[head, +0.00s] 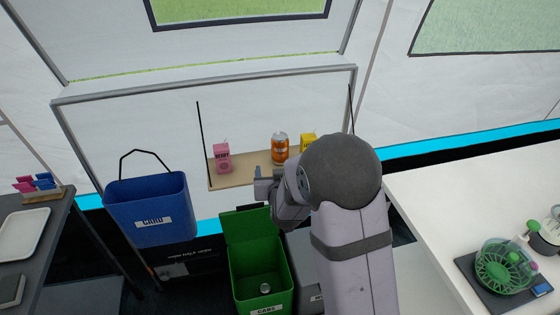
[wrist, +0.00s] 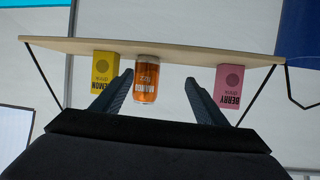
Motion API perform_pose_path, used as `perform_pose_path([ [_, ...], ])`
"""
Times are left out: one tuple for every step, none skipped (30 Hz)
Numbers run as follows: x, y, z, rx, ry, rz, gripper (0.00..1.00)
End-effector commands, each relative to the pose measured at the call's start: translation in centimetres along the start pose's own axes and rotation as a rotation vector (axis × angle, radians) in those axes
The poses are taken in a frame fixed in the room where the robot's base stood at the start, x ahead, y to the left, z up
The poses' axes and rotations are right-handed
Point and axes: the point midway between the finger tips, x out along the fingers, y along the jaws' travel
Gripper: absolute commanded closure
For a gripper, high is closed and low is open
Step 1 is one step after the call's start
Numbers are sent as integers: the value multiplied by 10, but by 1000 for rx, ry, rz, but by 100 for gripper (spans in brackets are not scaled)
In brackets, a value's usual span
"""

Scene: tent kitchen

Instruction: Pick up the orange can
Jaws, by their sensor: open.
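The orange can (head: 280,149) stands upright on a small hanging wooden shelf (head: 240,178), between a pink carton and a yellow carton. In the wrist view, which is upside down, the orange can (wrist: 147,80) shows between the two fingers of my gripper (wrist: 157,88), nearer the left finger. My gripper is open and empty, and the can looks to be a little beyond the fingertips. In the head view my gripper (head: 262,182) is at the shelf's front edge, partly hidden by my arm.
The pink berry carton (head: 222,157) and yellow lemon carton (head: 308,141) flank the can. Black cords hold the shelf. A blue bin (head: 148,209) hangs at left. An open green bin (head: 262,287) with a can inside stands below. A white counter (head: 450,190) is at right.

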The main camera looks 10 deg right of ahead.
Motion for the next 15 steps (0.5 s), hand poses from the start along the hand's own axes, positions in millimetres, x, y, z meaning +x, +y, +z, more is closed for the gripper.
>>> perform_pose_path([
  [14,2,7,0,62,16,33],
  [19,3,5,0,102,25,33],
  [24,6,1,0,153,39,33],
  [27,7,-1,-1,188,49,33],
  [29,8,-3,-2,220,57,33],
  [32,10,-6,-2,259,68,33],
  [33,11,-8,-3,285,76,33],
  [34,12,-9,-4,307,83,33],
  [35,13,-11,-5,334,90,33],
  [35,14,-12,-6,350,94,33],
  [35,14,-13,-6,363,98,33],
  [35,15,-15,-7,379,102,33],
  [35,15,-16,-7,386,105,33],
  [35,15,-17,-8,392,107,33],
  [35,16,-17,-8,398,108,33],
])
